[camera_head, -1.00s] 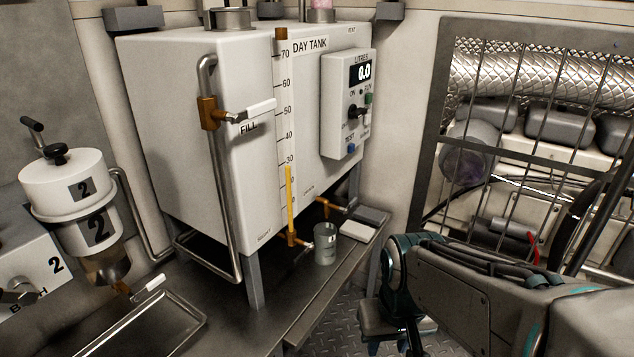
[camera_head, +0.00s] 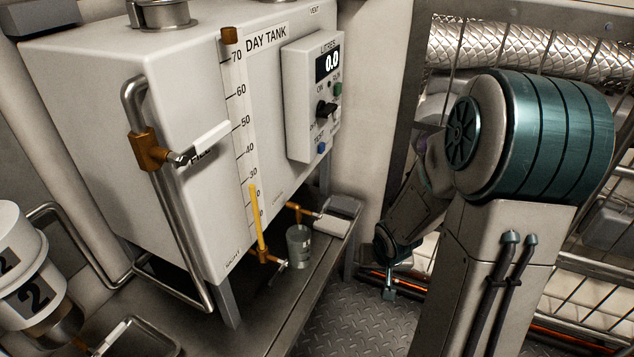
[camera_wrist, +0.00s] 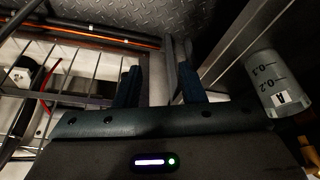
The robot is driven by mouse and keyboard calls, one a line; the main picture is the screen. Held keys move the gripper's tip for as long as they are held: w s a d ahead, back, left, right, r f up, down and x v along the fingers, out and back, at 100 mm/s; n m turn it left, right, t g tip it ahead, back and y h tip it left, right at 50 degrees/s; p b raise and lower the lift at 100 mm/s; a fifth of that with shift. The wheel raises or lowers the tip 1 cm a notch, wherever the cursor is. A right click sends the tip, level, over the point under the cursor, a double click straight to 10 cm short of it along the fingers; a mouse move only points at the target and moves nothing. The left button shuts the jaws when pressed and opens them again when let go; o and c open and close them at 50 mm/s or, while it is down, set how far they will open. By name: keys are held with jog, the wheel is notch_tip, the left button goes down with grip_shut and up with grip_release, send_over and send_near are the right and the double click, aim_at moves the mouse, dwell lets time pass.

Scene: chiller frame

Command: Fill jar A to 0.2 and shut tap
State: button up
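Jar A (camera_head: 299,246) is a small grey cylinder standing on the bench beneath the day tank's front edge. In the wrist view the jar (camera_wrist: 273,85) shows its "A" label and a 0.2 mark at the right edge; I cannot make out any liquid in it. A brass tap (camera_head: 296,209) with a pale handle is just behind and above the jar. A second brass fitting (camera_head: 264,257) is at the foot of the sight gauge.
The day tank (camera_head: 120,90) carries a FILL valve (camera_head: 150,152), a sight gauge with a yellow column (camera_head: 257,215) and a meter (camera_head: 326,65) reading 0.0. A barred frame stands at the right. Chequered floor (camera_head: 340,310) is open.

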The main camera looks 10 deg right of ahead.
notch_tip(320, 180, down, 3)
jog(key=w+a+m+t+y+p, duration=0.1)
jog(key=w+m+t+y+p, duration=0.1)
jog(key=w+y+p, duration=0.1)
jog(key=m+t+y+p, duration=0.4)
jog(key=m+t+y, duration=0.3)
jog(key=t, duration=0.2)
send_near(328, 205)
jog(key=b+x, duration=0.1)
jog(key=x, duration=1.1)
jog(key=shift+w, duration=0.3)
grip_shut()
